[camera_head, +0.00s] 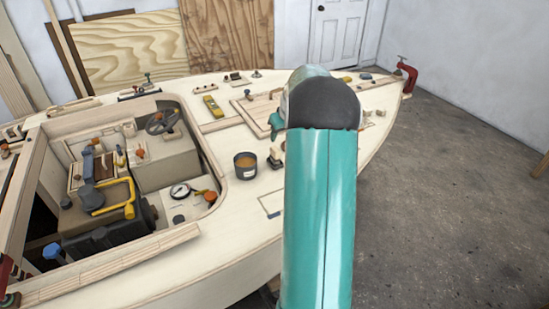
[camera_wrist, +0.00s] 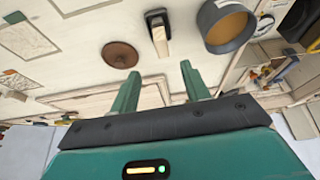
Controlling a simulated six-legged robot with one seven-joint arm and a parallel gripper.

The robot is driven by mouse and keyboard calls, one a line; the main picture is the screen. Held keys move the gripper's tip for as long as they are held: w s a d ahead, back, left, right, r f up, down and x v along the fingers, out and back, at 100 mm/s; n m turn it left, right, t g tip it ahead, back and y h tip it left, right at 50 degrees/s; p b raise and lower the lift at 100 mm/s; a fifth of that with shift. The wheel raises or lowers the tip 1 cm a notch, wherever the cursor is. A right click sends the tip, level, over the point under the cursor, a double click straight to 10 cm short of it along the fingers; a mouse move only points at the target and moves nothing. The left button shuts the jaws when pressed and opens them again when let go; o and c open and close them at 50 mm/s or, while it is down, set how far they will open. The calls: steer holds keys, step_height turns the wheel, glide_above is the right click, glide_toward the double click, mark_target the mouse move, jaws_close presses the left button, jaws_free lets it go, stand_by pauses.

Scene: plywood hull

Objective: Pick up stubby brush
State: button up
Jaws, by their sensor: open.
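The stubby brush (camera_head: 275,158), a small piece with a dark part and a pale part, stands on the pale deck just right of a dark pot. In the wrist view the brush (camera_wrist: 159,37) shows as a pale wooden block with a dark end, beyond my fingertips. My gripper (camera_wrist: 158,80) is open and empty, its two green fingers apart, with the brush roughly in line with the gap between them but not between them. In the head view my arm hides most of my gripper.
The dark pot with amber contents (camera_head: 245,167) stands close beside the brush; the pot (camera_wrist: 226,24) also shows in the wrist view. A brown disc (camera_wrist: 120,54) lies on the other side. The cockpit opening, with a yellow-handled tool (camera_head: 113,197), lies to the left. A red clamp (camera_head: 407,78) grips the bow.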

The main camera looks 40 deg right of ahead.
mark_target(274, 148)
steer(key=x, duration=1.2)
steer(key=shift+w+a+f, duration=0.1)
jaws_close()
steer(key=shift+r, duration=0.6)
step_height(274, 148, up, 2)
steer(key=shift+r, duration=0.25)
steer(key=s+a+r, duration=0.6)
steer(key=s+r, duration=0.3)
steer(key=s, duration=0.3)
steer(key=shift+s+a+r, duration=0.2)
steer(key=shift+a, duration=0.1)
